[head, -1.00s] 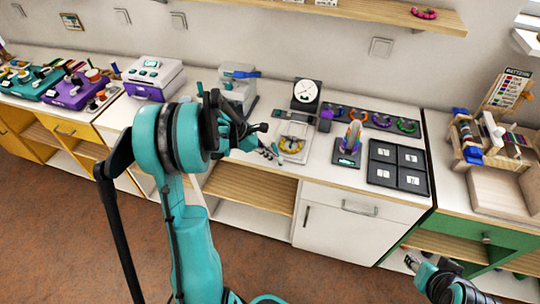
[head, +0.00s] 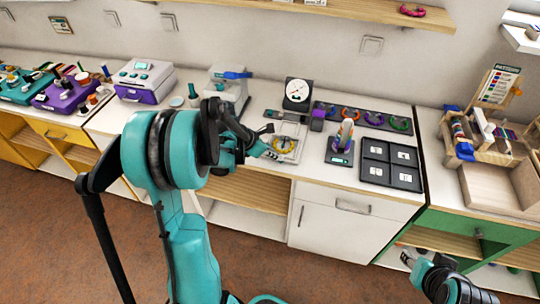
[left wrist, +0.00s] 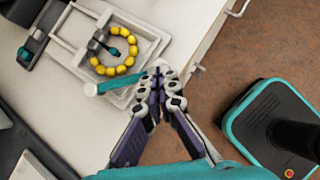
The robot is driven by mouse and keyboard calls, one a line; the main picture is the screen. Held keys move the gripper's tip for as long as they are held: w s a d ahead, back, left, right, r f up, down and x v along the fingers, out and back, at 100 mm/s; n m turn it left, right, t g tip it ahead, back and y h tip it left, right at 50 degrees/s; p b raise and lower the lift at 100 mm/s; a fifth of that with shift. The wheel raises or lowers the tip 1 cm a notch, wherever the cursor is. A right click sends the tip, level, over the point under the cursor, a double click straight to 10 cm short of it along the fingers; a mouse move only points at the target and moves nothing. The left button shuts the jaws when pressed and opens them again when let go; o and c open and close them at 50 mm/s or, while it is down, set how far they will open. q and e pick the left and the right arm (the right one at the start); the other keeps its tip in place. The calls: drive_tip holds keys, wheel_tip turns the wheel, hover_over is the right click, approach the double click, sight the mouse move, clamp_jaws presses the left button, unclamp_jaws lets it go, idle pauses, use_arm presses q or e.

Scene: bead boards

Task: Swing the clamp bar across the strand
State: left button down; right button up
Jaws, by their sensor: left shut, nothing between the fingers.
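The yellow bead strand (head: 284,145) lies curved in a ring on a pale board (head: 300,131) on the counter. In the left wrist view the strand (left wrist: 134,62) surrounds a small dark piece with a teal tip (left wrist: 114,52). A teal bar with a pale end (left wrist: 118,82), apparently the clamp bar, lies along the board's near edge, beside the strand rather than across it. My left gripper (head: 271,154) is shut and empty; its tips (left wrist: 160,70) are at the bar's right end, and contact is unclear. My right gripper (head: 408,259) is low at right, its fingers too small to judge.
A dial gauge (head: 298,93) stands behind the board. A grey machine with a blue lever (head: 229,90) is behind my left arm. Open floor lies in front.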

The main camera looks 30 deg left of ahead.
use_arm(q)
drive_tip(key=w+d+n+y, duration=0.1)
drive_tip(key=w+d+n, duration=0.1)
drive_tip(key=n, duration=0.1)
drive_tip(key=shift+w+t+y, duration=0.2)
drive_tip(key=shift+t+y, duration=0.2)
drive_tip(key=shift+w+d, duration=0.1)
drive_tip(key=shift+w, duration=0.25)
drive_tip(key=shift+w+d, duration=0.2)
drive_tip(key=shift+w, duration=0.75)
drive_tip(key=shift+w+d, duration=0.2)
drive_tip(key=shift+w, duration=0.7)
drive_tip(key=shift+w, duration=0.1)
